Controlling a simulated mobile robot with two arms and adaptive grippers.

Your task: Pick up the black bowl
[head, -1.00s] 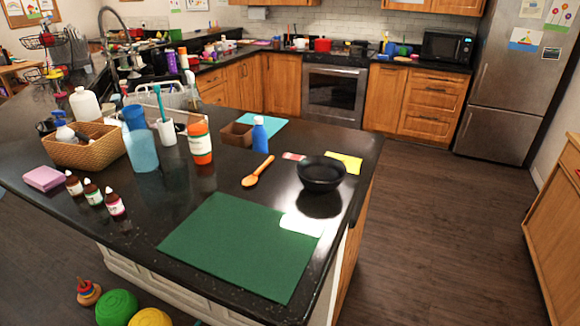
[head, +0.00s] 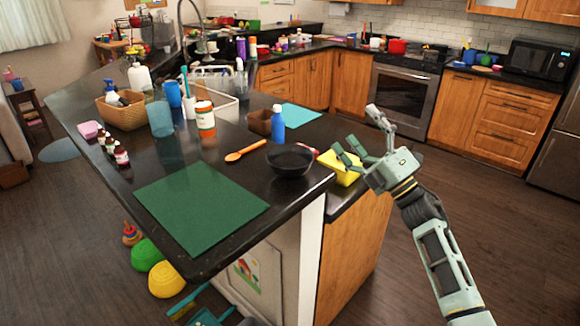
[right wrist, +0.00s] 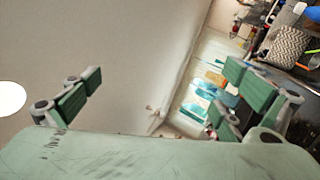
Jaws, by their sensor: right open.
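The black bowl (head: 290,160) stands upright on the dark countertop near its right edge, just beyond the green mat, in the head view. My right gripper (head: 357,132) is open and empty, to the right of the bowl and apart from it, over the yellow item at the counter edge in the picture. In the right wrist view, its green-padded fingers (right wrist: 152,92) are spread wide with nothing between them. The bowl does not show in that view. My left gripper is not clearly seen.
The green mat (head: 200,206) lies in front of the bowl. An orange spoon (head: 245,151) is left of it, and a blue bottle (head: 277,125) stands behind. A yellow item (head: 345,178) lies to its right. Open floor is on the right.

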